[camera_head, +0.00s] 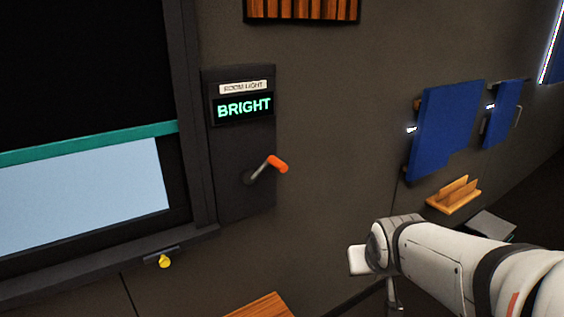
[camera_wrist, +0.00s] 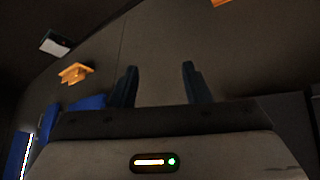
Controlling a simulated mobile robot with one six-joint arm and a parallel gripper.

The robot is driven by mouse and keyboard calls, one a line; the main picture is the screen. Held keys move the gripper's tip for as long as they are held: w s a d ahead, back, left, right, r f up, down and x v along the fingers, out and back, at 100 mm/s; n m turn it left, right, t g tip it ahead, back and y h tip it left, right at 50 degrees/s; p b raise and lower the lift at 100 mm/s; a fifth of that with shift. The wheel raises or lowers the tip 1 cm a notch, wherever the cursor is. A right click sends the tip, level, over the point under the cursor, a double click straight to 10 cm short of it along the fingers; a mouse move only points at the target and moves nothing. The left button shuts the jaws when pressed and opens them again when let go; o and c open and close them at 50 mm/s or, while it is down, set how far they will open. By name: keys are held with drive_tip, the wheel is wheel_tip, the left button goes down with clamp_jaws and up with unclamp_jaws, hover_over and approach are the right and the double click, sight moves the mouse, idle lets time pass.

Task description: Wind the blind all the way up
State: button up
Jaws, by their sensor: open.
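The window (camera_head: 85,200) at the left holds a dark blind (camera_head: 80,70) with a teal bar (camera_head: 85,143) along its lower edge. A pale blue area shows below the bar. A crank with an orange handle (camera_head: 277,164) sticks out of the dark wall panel (camera_head: 245,195) right of the window, its handle pointing up and right. My gripper (camera_wrist: 160,85) is open and empty in the wrist view, with two dark fingers apart. In the head view my white arm is at the lower right, well away from the crank; the fingertips cannot be made out there.
The panel has a "ROOM LIGHT" label (camera_head: 243,87) and a display (camera_head: 244,106) reading "BRIGHT". A yellow knob (camera_head: 165,261) sits under the sill. Blue boards (camera_head: 443,130) and a wooden holder (camera_head: 454,195) are at the right. Wall between crank and arm is clear.

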drive_tip(key=w+a+r+n+t+y, duration=0.1)
drive_tip(key=w+r+t, duration=0.1)
drive_tip(key=w, duration=0.3)
drive_tip(key=w+a+r+t, duration=0.1)
drive_tip(key=w+a+t, duration=0.1)
drive_tip(key=w, duration=0.2)
drive_tip(key=n+t+y+p, duration=0.2)
drive_tip(key=n+t+y, duration=0.3)
drive_tip(key=y, duration=0.5)
approach(278, 164)
drive_tip(key=w, duration=0.1)
drive_tip(key=w+a+n+g, duration=0.1)
drive_tip(key=w, duration=0.1)
drive_tip(key=shift+w, duration=0.3)
drive_tip(key=shift+w+a, duration=0.2)
drive_tip(key=shift+a, duration=0.05)
drive_tip(key=p+x, duration=0.2)
drive_tip(key=x, duration=0.5)
clamp_jaws()
